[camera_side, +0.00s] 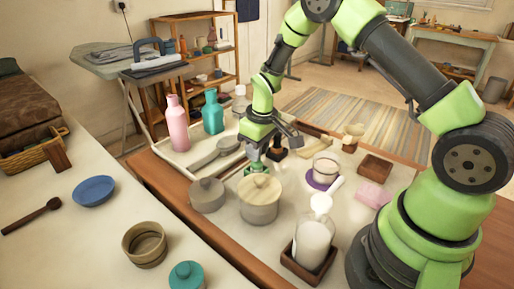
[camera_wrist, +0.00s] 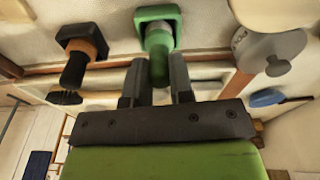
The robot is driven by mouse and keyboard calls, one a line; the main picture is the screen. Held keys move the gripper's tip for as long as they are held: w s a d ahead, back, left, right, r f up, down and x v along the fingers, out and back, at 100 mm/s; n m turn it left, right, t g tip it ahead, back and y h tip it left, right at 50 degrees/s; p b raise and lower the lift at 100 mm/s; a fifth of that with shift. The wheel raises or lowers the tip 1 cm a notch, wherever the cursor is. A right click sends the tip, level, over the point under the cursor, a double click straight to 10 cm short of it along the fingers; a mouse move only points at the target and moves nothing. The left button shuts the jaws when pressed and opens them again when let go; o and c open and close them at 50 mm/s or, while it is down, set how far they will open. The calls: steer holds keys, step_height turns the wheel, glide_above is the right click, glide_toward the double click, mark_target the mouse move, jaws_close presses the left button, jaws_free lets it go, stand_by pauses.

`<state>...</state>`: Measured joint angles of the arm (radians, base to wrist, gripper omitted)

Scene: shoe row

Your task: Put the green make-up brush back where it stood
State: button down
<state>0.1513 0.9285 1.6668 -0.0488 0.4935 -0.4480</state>
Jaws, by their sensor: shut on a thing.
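The green make-up brush (camera_wrist: 158,66) is between the two dark fingers of my gripper (camera_wrist: 156,82), which is shut on its handle. A pale collar and a square green foot (camera_wrist: 170,12) show at its far end in the wrist view. In the side view the green part (camera_side: 255,168) is below my gripper (camera_side: 254,152), partly hidden behind the lidded pot. I cannot tell whether the foot touches the surface. A dark brush with an orange collar and a square black foot (camera_wrist: 82,50) stands beside it; it also shows in the side view (camera_side: 277,151).
A round lidded pot (camera_side: 259,199) and a grey lidded pot (camera_side: 207,195) stand close in front. A pink bottle (camera_side: 176,128) and a teal bottle (camera_side: 212,116) stand behind at left. A glass jar (camera_side: 323,171) and a pump bottle (camera_side: 313,240) are to the right.

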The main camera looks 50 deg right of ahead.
steer(key=shift+f, duration=0.3)
steer(key=c, duration=0.9)
jaws_free()
steer(key=s+a+r+m+t, duration=0.1)
steer(key=s+a+r, duration=0.15)
steer(key=r, duration=0.75)
steer(key=s+a+r+m+t, duration=0.1)
steer(key=s+r, duration=0.3)
steer(key=r, duration=0.6)
steer(key=s+a+r+m+t, duration=0.1)
steer(key=s+r, duration=0.1)
steer(key=s, duration=0.3)
steer(key=s+a+r+m+t+y, duration=0.1)
steer(key=s, duration=0.4)
steer(key=s+a+r+m+t, duration=0.1)
steer(key=s+a+r, duration=0.1)
steer(key=s, duration=0.3)
steer(key=shift+s+a+r+t+y, duration=0.1)
steer(key=shift+s+r+t+y, duration=0.2)
steer(key=shift+r+t+y, duration=0.1)
